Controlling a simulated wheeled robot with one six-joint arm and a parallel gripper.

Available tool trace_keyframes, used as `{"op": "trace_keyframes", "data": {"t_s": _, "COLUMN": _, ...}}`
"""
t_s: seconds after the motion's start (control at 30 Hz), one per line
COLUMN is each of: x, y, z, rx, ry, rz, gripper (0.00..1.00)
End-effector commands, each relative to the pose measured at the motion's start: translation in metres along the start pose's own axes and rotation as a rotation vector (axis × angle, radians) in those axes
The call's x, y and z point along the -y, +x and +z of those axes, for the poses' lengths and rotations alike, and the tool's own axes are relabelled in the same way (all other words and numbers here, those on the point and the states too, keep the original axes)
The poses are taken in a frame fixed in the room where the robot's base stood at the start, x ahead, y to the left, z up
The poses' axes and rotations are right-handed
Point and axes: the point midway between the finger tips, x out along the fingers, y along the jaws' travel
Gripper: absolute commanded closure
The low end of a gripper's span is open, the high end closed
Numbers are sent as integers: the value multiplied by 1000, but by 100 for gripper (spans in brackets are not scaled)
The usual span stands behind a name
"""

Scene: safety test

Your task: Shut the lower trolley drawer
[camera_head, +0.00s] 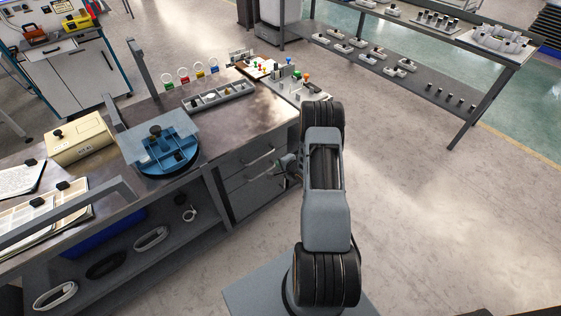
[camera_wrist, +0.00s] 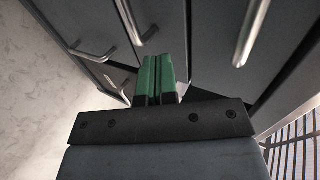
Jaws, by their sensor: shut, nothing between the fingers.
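The grey trolley drawers (camera_head: 250,178) are under the right end of the workbench in the head view, with bar handles on their fronts. My arm partly covers their right side. My gripper (camera_wrist: 158,72) has green fingers, shut together and empty, close in front of the dark drawer fronts (camera_wrist: 215,25) in the wrist view. Metal handles (camera_wrist: 248,32) show around the fingers there. Which front is the lower drawer, how far it stands out, and whether the fingertips touch it, I cannot tell.
The workbench top (camera_head: 225,125) carries a blue compartment tray (camera_head: 165,150), a long grey parts tray (camera_head: 218,95) and small coloured parts. An open lower shelf (camera_head: 140,250) is at the left. A grey rack (camera_head: 420,85) stands at the back right. Floor to the right is clear.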

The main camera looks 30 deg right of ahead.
Motion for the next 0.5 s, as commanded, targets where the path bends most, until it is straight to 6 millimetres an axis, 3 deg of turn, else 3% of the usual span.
{"op": "trace_keyframes", "data": {"t_s": 0.3, "x": -3, "y": -64, "z": -2, "rx": -5, "ry": 4, "rz": 0, "gripper": 100}}
{"op": "trace_keyframes", "data": {"t_s": 0.5, "x": -4, "y": -93, "z": -3, "rx": -6, "ry": 4, "rz": 0, "gripper": 100}}
